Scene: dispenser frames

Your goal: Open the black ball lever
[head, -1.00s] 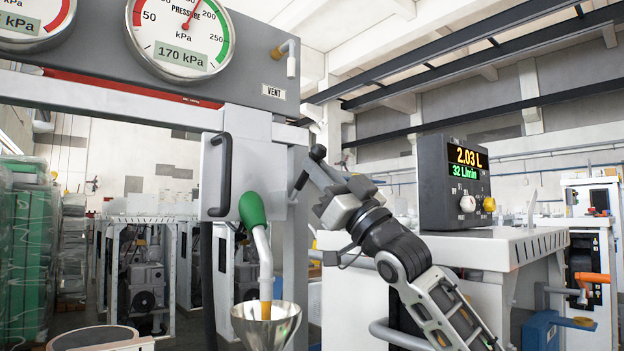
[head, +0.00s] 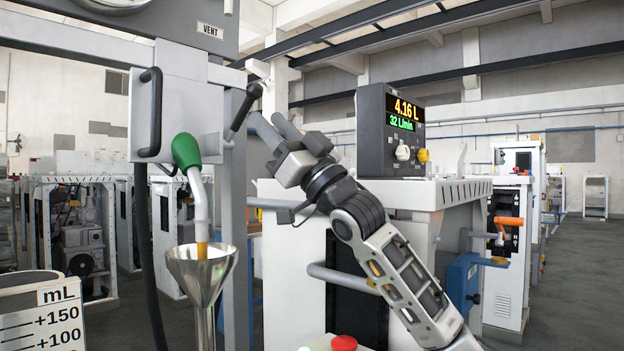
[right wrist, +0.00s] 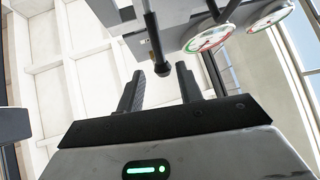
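The black ball lever (head: 254,90) is a dark rod with a black ball on its end, tilted up and to the right from the side of the grey dispenser box (head: 190,115). My right gripper (head: 266,116) is just below and right of the ball, with its two fingers apart. In the right wrist view, the ball (right wrist: 162,69) appears in the gap between the open fingertips (right wrist: 156,76), and nothing is gripped. A gap shows between ball and fingers in the head view. My left gripper is not in view.
A green-handled nozzle (head: 186,152) points into a metal funnel (head: 203,280), with yellow-brown fluid at its tip. A black meter (head: 391,130) reading 4.16 L stands on a white cabinet (head: 420,195). A measuring vessel (head: 45,310) is at lower left.

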